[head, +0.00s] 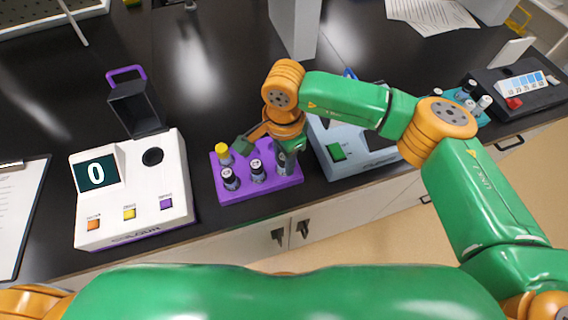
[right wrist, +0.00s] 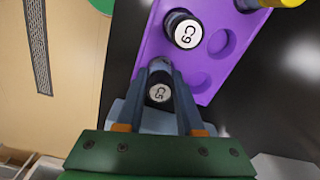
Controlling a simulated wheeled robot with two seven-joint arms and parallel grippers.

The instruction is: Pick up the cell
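A purple rack (head: 262,185) stands near the front edge of the black bench. My right gripper (head: 287,150) points down at the rack's right end. In the right wrist view, my right gripper (right wrist: 162,88) has its fingers on both sides of a black-capped cell marked C5 (right wrist: 158,93). The cap fills the gap, but firm contact is unclear. A cell marked C9 (right wrist: 187,34) stands beside it, and empty round sockets (right wrist: 220,43) show. My left gripper is out of view.
A white meter (head: 135,190) reading 0 stands left of the rack, its dark lid raised and round well open. A grey-blue device (head: 345,160) stands close on the right. Other bottles and a dark tray (head: 515,92) lie further right. A clipboard (head: 18,205) lies far left.

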